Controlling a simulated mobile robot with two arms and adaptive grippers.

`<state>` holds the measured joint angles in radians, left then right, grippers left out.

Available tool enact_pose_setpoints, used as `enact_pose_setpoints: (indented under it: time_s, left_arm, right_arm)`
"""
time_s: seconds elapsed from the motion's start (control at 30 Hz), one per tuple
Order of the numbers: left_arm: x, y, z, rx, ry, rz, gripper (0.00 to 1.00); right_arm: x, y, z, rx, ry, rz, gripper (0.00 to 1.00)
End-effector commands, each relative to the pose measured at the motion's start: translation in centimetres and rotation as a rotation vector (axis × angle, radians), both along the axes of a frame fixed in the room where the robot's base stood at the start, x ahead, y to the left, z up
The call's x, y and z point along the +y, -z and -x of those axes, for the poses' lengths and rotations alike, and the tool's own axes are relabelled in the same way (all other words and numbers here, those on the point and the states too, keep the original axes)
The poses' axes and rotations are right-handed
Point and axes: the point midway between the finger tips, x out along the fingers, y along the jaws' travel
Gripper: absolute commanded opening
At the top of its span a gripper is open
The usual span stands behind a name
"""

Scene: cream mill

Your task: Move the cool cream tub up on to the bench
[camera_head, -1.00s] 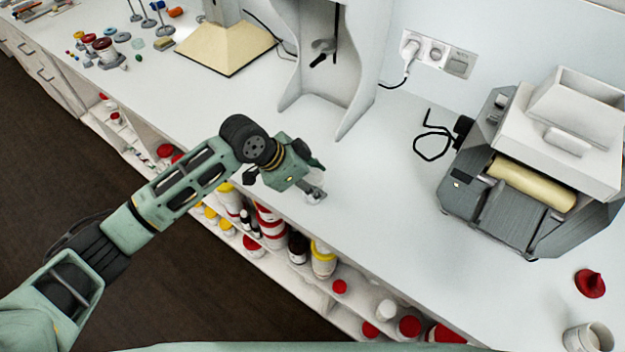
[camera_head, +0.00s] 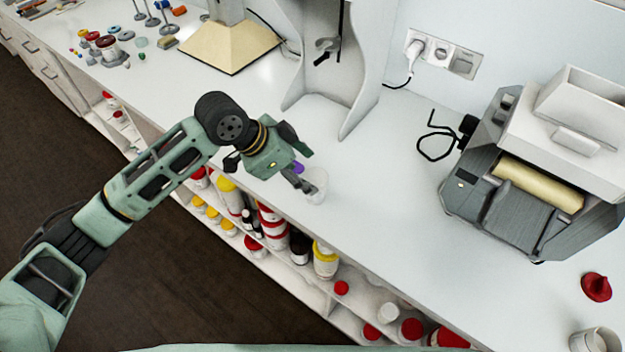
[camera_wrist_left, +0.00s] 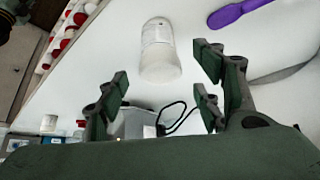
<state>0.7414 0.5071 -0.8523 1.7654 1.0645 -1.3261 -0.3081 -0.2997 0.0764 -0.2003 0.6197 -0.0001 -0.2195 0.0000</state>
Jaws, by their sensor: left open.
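A whitish, pale-labelled tub (camera_head: 316,187) stands on the bench (camera_head: 385,165) near its front edge in the head view. It also shows in the left wrist view (camera_wrist_left: 159,50), beyond the fingers and apart from them, on the white top. I cannot read its label. My left gripper (camera_head: 303,170) is just left of the tub in the head view. In the left wrist view my left gripper (camera_wrist_left: 162,85) has its fingers spread with nothing between them. My right gripper is not in view.
A purple-ended utensil (camera_wrist_left: 240,10) lies near the tub. Shelves (camera_head: 318,293) below the bench hold several bottles and red-lidded jars. The bench between tub and mill is clear.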

Motion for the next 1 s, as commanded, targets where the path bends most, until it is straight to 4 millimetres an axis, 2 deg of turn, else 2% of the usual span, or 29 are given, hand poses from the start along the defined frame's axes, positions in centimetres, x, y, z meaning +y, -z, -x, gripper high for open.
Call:
enact_pose_setpoints:
  time_s: [0.2,0.37,1.0]
  left_arm:
    - [2.1,-3.4,0.7,-0.002,-0.002,-0.001,0.61]
    - [2.9,-4.7,1.1,-0.001,0.000,-0.001,0.61]
    - [2.9,-4.8,1.4,0.003,-0.001,0.001,0.61]
  right_arm:
    - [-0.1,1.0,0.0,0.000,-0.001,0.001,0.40]
    - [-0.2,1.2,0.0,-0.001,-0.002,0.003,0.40]
    - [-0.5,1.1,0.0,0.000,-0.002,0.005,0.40]
